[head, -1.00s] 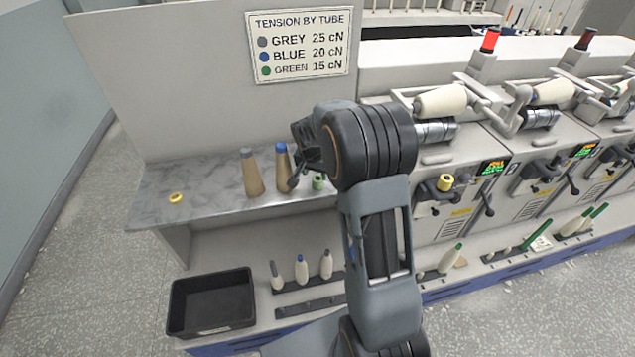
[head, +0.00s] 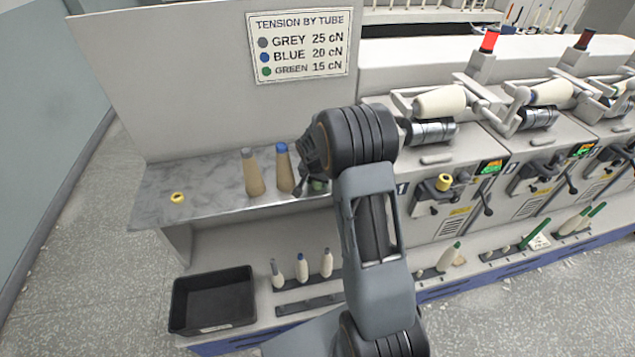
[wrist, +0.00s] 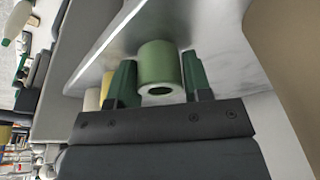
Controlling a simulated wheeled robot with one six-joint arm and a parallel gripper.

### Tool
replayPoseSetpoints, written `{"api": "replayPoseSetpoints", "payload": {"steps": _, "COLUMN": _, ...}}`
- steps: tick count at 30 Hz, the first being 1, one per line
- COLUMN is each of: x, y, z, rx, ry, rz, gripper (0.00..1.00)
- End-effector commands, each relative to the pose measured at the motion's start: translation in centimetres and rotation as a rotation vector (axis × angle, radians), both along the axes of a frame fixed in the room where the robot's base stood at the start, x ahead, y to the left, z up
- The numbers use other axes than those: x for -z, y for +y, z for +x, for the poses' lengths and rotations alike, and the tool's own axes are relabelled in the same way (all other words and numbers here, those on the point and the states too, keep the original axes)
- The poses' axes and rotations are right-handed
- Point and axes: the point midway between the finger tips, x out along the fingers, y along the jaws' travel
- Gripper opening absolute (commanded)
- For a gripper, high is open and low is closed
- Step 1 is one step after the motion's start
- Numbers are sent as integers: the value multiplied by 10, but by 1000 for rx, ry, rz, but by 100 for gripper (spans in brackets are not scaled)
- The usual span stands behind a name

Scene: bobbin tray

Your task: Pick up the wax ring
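A small yellow ring (head: 177,197), which looks like the wax ring, lies flat on the left part of the marbled shelf (head: 215,180). My gripper (head: 300,188) is far to its right, low over the shelf beside the blue-topped cone. The wrist view shows my two green fingers (wrist: 160,85) apart, one on each side of a hollow green cylinder (wrist: 159,62). The fingers appear to meet its sides, but I cannot tell whether they grip it. In the head view the green piece (head: 318,186) is partly hidden by my gripper.
A grey-topped cone (head: 252,174) and a blue-topped cone (head: 284,170) stand between my gripper and the yellow ring. A black bin (head: 212,300) stands below the shelf. Another yellow ring-like piece (head: 444,182) sits on the machine at right. The shelf around the left ring is clear.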

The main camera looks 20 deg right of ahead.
Motion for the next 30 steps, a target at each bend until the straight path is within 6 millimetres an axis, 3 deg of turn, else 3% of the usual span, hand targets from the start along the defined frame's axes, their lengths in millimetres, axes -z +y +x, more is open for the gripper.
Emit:
{"api": "replayPoseSetpoints", "payload": {"steps": 8, "x": 0, "y": 0, "z": 0, "rx": 0, "ry": 0, "rz": 0, "gripper": 19}}
{"api": "replayPoseSetpoints", "payload": {"steps": 20, "x": -7, "y": 0, "z": 1, "rx": -1, "ry": -3, "rz": -1, "gripper": 19}}
{"api": "replayPoseSetpoints", "payload": {"steps": 26, "x": -33, "y": 0, "z": 0, "rx": 0, "ry": -6, "rz": -1, "gripper": 19}}
{"api": "replayPoseSetpoints", "payload": {"steps": 30, "x": -57, "y": 0, "z": -21, "rx": 1, "ry": -5, "rz": 0, "gripper": 19}}
